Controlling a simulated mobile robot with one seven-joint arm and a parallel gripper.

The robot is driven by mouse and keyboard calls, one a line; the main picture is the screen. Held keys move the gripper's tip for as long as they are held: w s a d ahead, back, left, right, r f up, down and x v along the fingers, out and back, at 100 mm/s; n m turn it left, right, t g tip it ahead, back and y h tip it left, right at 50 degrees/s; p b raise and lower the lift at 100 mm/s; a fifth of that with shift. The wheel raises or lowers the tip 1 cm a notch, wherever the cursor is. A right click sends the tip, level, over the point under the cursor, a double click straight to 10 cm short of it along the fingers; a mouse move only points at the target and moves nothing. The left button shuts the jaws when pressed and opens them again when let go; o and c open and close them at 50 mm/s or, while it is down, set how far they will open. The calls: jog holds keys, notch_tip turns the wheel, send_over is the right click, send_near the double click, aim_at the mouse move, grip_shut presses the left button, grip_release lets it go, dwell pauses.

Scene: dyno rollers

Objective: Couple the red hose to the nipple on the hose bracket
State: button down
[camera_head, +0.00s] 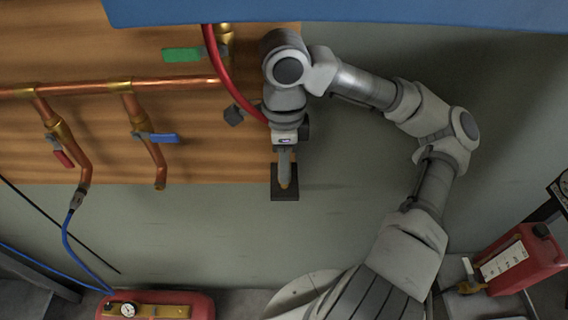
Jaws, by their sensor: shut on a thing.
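A dark square plate (291,195), which looks like the hose bracket, is at the fingertips. A small brass-coloured spot (284,186) shows there, perhaps the nipple. I cannot tell whether the hose end touches it.
Copper pipes (180,84) with a green valve handle (181,55), a blue handle (163,138) and a red handle (64,158) run across the wooden board at left. A red tank (190,305) with a gauge stands at bottom left, a red can (520,259) at right. The wall right of the plate is clear.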

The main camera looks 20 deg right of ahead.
jog(key=shift+f+b, duration=0.6)
jog(key=shift+b, duration=0.25)
dwell(0.4)
jog(key=c, duration=0.5)
grip_release()
jog(key=shift+c, duration=0.2)
jog(key=shift+r, duration=0.15)
